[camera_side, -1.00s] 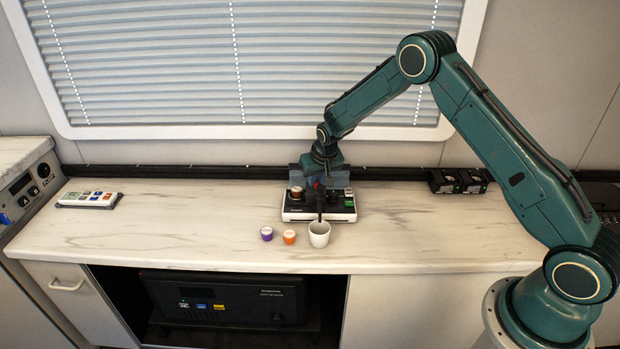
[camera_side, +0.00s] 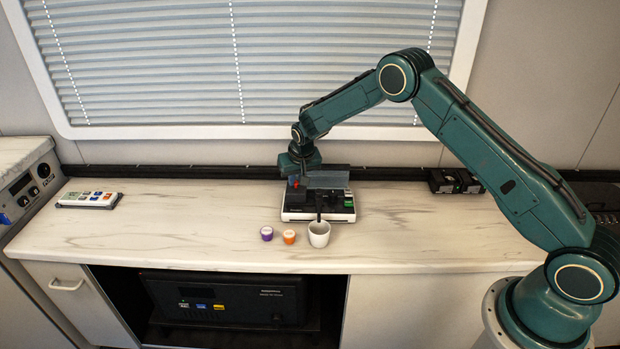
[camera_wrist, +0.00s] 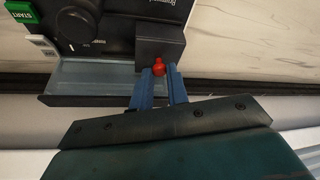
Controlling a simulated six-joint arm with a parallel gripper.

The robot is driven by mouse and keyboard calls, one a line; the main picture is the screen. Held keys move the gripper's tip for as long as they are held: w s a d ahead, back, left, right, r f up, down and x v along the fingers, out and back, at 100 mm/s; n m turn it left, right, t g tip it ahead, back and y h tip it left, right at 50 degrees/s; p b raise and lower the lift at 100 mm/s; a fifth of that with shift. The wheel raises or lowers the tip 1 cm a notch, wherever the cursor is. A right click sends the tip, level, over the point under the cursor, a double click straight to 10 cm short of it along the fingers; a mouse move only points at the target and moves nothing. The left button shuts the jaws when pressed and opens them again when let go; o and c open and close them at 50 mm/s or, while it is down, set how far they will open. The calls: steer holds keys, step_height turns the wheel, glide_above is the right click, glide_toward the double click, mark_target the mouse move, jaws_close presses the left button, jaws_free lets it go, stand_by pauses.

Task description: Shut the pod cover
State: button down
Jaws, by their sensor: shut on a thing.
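The coffee machine (camera_side: 325,215) is a low black and white unit near the back of the counter. Its pod cover is a dark block (camera_wrist: 160,43) with a red knob (camera_wrist: 157,69). In the side view the cover sits at the machine's left end, and no pod shows there. My gripper (camera_wrist: 159,72) is shut on the red knob, with a blue finger on each side. In the side view my gripper (camera_side: 294,181) is at the machine's back left. Whether the cover is fully seated cannot be told.
A white cup (camera_side: 319,235), an orange pod (camera_side: 289,237) and a purple pod (camera_side: 267,234) stand in front of the machine. A button panel (camera_side: 90,199) lies far left. Black boxes (camera_side: 455,181) stand at the back right. The counter between panel and machine is clear.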

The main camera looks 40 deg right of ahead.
steer(key=c, duration=1.4)
jaws_free()
steer(key=shift+w+a, duration=0.1)
steer(key=shift+o, duration=0.2)
steer(key=shift+r, duration=0.15)
steer(key=v, duration=1.3)
steer(key=shift+s+r, duration=0.2)
steer(key=shift+s, duration=0.05)
